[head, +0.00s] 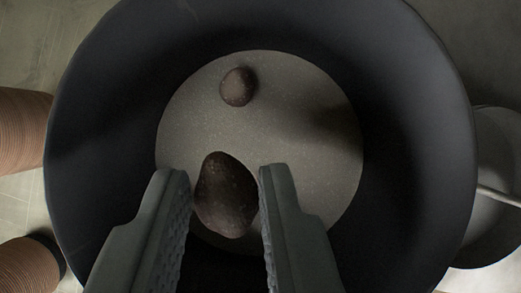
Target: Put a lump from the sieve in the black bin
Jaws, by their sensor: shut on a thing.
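A large round vessel with a dark, sloping wall (95,130) and a pale grey speckled floor fills most of the view. I cannot tell for sure whether it is the sieve or the black bin. A small brown lump (238,87) lies on its floor, toward the far side. My gripper (225,190) is over the near part of the vessel, shut on a larger dark brown lump (226,200). This lump sits between the fingertips, close to the left finger. It looks nearer to me than the floor, but its height is hard to judge.
At the left edge are two ribbed, orange-brown round things (20,130), (28,270), partly cut off. At the right edge, a grey round vessel (490,235) with a thin metal rod (500,196) is partly hidden behind the big one. Pale floor shows at the upper left.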

